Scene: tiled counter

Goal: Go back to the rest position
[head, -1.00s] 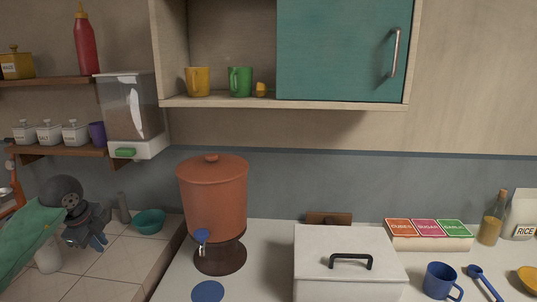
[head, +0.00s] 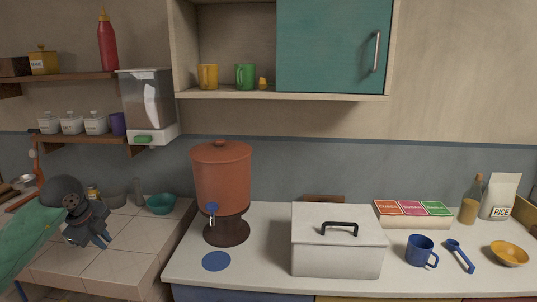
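My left gripper (head: 90,238) is at the left of the head view, above the tiled counter (head: 100,265), with its fingers pointing down. I see nothing held in it, but its fingers are small and dark, and I cannot tell whether they are apart. A green-sleeved part of my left arm (head: 28,245) reaches in from the left edge. My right gripper is not in view.
A teal bowl (head: 161,205) stands just right of my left gripper. A terracotta dispenser (head: 222,180), a white lidded box (head: 338,252) and a blue mug (head: 420,250) stand on the white counter (head: 260,230). The cabinet (head: 333,45) hangs above.

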